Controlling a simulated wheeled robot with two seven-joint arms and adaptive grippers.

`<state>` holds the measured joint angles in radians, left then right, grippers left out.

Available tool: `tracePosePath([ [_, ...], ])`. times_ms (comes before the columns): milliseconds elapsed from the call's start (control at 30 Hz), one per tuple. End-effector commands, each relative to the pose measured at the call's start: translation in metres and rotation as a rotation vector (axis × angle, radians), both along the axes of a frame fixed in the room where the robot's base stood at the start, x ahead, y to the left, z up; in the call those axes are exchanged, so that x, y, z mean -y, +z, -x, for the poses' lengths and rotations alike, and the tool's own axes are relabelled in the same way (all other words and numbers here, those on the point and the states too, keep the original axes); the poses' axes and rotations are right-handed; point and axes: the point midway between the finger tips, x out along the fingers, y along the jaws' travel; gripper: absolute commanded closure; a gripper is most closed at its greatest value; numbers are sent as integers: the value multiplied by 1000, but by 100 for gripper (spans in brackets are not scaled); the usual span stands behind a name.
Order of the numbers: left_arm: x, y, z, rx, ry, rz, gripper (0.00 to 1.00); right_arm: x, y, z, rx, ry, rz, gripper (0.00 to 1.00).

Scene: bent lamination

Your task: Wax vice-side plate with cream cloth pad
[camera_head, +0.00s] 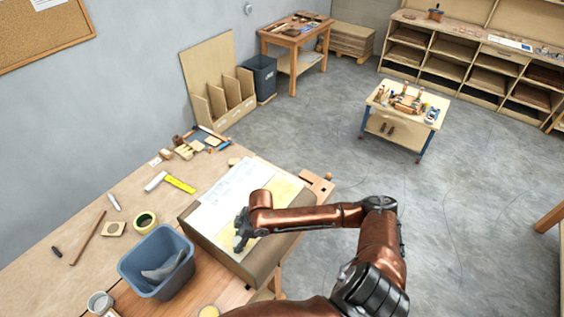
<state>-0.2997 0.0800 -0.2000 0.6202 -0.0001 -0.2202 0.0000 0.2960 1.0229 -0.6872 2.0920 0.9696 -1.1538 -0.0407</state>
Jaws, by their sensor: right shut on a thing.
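A pale yellow plate (286,190) lies on top of a brown block (252,268) near the bench's right end, on the side of the wooden vice (318,186). My right arm reaches in from the lower right across the block. My right gripper (240,243) points down over the near part of the block's top. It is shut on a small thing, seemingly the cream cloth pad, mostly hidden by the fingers. Whether the pad touches the plate cannot be told. My left gripper is not in view.
A white sheet (226,194) lies left of the plate. A blue-grey bin (157,262) with a grey thing inside stands close left of the block. A tape roll (145,222), a cup (99,303) and small tools lie on the bench.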

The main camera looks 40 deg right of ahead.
Motion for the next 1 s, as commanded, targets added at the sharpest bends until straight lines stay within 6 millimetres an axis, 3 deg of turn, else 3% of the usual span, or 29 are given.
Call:
tracePosePath([
  [333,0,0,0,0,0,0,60,-27,0,4,-1,-9,-2,88],
  [400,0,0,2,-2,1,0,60,-26,5,3,1,-9,0,88],
  [467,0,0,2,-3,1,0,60,-26,22,2,4,-6,2,88],
  [1000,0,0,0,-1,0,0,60,-31,68,0,2,4,0,88],
])
